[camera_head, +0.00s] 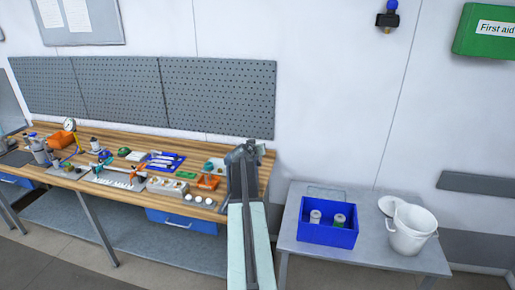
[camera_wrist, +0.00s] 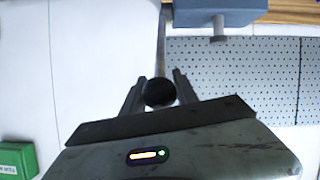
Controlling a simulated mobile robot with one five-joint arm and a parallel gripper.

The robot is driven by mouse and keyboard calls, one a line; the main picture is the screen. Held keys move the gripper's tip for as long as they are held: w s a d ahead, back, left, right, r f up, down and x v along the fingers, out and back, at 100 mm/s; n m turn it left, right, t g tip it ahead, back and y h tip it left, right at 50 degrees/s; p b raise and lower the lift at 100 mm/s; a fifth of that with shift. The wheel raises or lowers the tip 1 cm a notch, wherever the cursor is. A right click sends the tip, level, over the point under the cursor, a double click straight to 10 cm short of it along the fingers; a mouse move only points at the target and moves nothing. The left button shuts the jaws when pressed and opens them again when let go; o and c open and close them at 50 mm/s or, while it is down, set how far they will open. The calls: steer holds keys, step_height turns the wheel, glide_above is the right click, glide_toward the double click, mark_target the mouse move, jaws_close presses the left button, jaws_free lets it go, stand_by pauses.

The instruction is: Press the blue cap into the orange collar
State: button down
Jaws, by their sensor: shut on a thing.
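My gripper (camera_wrist: 159,82) is shut on a round black knob (camera_wrist: 159,93) at the end of a thin metal lever (camera_wrist: 162,45). The lever runs up to a blue-grey press body (camera_wrist: 215,14) at the top of the wrist view, by the wooden bench edge. In the head view my arm reaches to the bench's right end, where the grey press (camera_head: 235,180) stands largely behind it. I cannot make out the blue cap or the orange collar in the press; that area is hidden.
The wooden bench (camera_head: 120,195) holds many small parts, including an orange piece (camera_head: 208,182) and an orange bin (camera_head: 61,140). Right of my arm, a grey table (camera_head: 370,258) carries a blue crate (camera_head: 328,236) with two round items and a white bucket (camera_head: 408,240). A pegboard (camera_head: 218,95) hangs behind the bench.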

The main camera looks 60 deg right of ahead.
steer(key=c, duration=1)
jaws_free()
steer(key=shift+w, duration=0.15)
steer(key=shift+w+d+f, duration=0.1)
steer(key=p+v, duration=0.3)
steer(key=v, duration=0.5)
steer(key=shift+c, duration=0.4)
